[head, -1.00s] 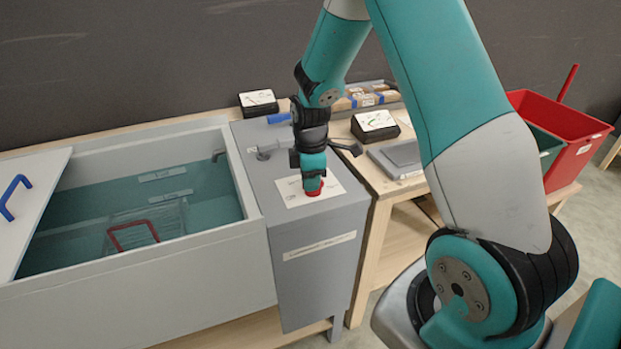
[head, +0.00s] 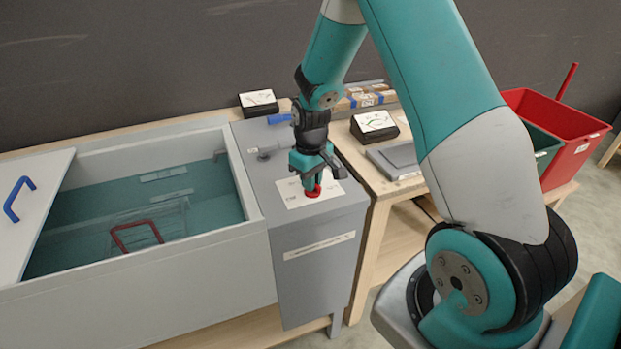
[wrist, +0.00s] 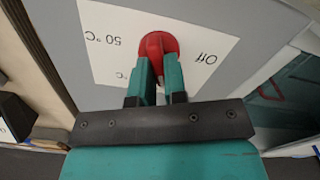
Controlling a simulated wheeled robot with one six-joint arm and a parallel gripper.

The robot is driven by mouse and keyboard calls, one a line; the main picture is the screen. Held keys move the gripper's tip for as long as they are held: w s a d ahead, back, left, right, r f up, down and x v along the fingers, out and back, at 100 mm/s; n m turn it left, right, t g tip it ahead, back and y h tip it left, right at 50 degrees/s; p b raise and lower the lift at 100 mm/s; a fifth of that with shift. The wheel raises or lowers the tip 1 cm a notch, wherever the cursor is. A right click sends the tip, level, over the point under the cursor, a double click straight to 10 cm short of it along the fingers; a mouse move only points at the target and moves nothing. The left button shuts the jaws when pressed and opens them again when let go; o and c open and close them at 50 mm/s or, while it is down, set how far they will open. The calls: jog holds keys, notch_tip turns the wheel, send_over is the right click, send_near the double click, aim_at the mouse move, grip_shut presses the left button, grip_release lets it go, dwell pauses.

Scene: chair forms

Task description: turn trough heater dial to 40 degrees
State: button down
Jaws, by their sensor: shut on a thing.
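The red heater dial (head: 313,193) sits on a white label plate (head: 291,196) on top of the grey heater box (head: 320,272). My gripper (head: 311,183) points down over the dial and is shut on it. In the wrist view the two teal fingers (wrist: 158,72) hold the raised grip of the dial (wrist: 158,44) from both sides. The label plate (wrist: 105,45) reads "Off" on the right and "50 °C" on the left. Another "°C" mark at lower left is partly hidden by a finger. I cannot tell exactly which mark the dial points to.
Left of the heater box is a water trough (head: 258,200) with a red-handled basket (head: 137,236) and a lid with a blue handle (head: 18,198). A wooden table (head: 385,190) on the right bears a gauge box (head: 374,124) and a grey device. Red and green bins stand beyond.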

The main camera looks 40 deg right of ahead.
jog(key=m, duration=0.5)
jog(key=shift+d+r+m+p, duration=0.1)
jog(key=shift+d+m+p, duration=0.05)
jog(key=shift+m+p, duration=0.15)
jog(key=m, duration=0.4)
jog(key=shift+d+m, duration=0.15)
jog(key=shift+m, duration=0.25)
jog(key=c, duration=1.2)
grip_release()
jog(key=shift+o, duration=0.2)
notch_tip(320, 180, up, 17)
jog(key=shift+r, duration=0.2)
